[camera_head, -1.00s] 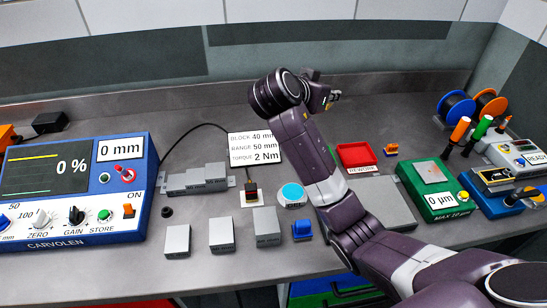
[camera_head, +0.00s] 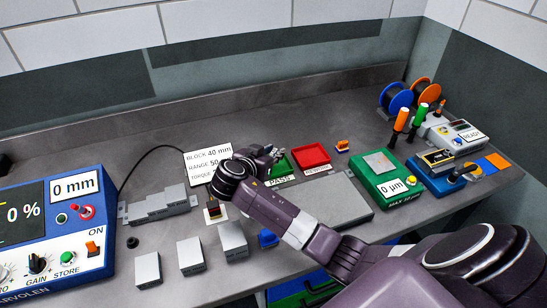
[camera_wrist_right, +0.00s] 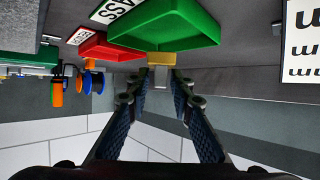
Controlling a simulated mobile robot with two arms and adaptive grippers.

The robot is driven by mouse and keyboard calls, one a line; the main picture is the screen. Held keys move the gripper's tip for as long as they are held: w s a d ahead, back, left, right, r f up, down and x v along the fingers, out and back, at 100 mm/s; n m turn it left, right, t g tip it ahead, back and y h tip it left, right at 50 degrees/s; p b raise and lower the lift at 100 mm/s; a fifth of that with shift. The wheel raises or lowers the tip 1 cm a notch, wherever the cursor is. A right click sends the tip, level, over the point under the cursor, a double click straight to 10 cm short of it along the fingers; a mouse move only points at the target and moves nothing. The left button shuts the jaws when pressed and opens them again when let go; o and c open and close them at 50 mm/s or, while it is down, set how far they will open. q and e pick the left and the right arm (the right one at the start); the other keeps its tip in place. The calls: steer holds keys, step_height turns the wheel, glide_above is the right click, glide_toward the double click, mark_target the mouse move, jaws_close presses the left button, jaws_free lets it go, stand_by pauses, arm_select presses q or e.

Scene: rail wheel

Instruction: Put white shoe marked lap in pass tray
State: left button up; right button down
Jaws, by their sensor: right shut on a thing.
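My right gripper (camera_head: 276,154) is at the green pass tray (camera_head: 285,166), near its left back side. In the right wrist view the fingers (camera_wrist_right: 158,80) are closed on a small pale block with a tan face (camera_wrist_right: 158,57). I take it for the white shoe; no lap mark can be read. The wrist view shows the green tray (camera_wrist_right: 175,38) just beyond the block, the two overlapping in the picture; I cannot tell whether they touch. My arm partly hides the tray in the head view. My left gripper is not in view.
The red rework tray (camera_head: 312,156) stands right of the pass tray. A printed card (camera_head: 206,166) stands to its left. Grey blocks (camera_head: 190,256) line the front. A green gauge box (camera_head: 385,177) and screwdrivers are at the right. The bench behind the trays is clear.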

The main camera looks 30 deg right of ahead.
step_height(320, 180, down, 3)
stand_by(0.3)
steer(key=shift+f, duration=0.2)
steer(key=c, duration=2)
jaws_free()
steer(key=shift+r, duration=0.2)
